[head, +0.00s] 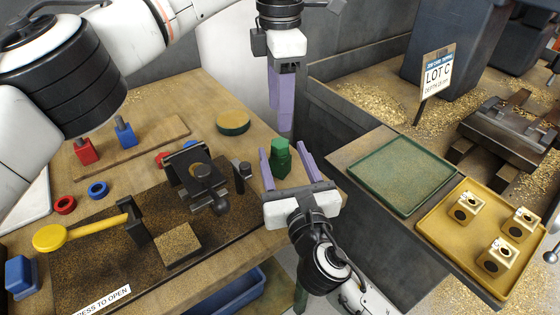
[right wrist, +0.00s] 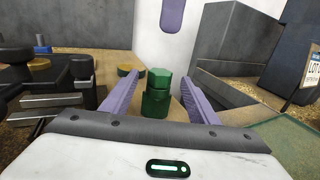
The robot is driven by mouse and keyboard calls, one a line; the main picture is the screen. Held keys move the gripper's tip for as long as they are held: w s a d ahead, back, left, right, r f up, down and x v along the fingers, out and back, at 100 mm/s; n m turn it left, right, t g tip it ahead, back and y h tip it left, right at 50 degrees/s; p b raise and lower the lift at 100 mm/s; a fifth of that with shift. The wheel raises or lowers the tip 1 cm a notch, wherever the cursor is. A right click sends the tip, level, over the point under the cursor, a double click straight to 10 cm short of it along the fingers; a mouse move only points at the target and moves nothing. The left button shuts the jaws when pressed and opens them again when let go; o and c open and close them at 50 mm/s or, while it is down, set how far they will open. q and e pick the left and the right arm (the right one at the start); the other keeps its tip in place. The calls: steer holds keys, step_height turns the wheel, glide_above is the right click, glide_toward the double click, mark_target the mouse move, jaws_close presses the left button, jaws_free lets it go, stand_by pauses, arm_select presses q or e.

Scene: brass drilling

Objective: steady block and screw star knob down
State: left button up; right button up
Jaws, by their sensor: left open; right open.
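A black clamp fixture (head: 190,165) stands on the dark, chip-strewn mat, with a dark knob (head: 206,175) at its front. I cannot tell whether this is the star knob. No block shows clearly in the fixture. Brass blocks (head: 498,256) with dark round holes sit in the yellow tray at the right. My right gripper (head: 285,166) is open, its purple fingers either side of a green faceted piece (head: 281,160). In the right wrist view the green piece (right wrist: 157,95) stands upright between the fingers, with gaps visible. My left gripper (head: 282,112) points down, open and empty, behind the green piece.
The yellow tray (head: 440,247) and a green tray (head: 358,172) lie on the right bench. A yellow-handled lever (head: 85,233), red and blue pieces (head: 97,189) and a brass-topped disc (head: 233,121) occupy the left table. A dark gap separates the benches.

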steer(key=shift+w+a, duration=0.15)
steer(key=shift+w, duration=0.35)
jaws_close()
arm_select(q)
steer(key=o, duration=0.6)
steer(key=shift+r, duration=0.1)
steer(key=shift+r, duration=3.65)
arm_select(e)
jaws_free()
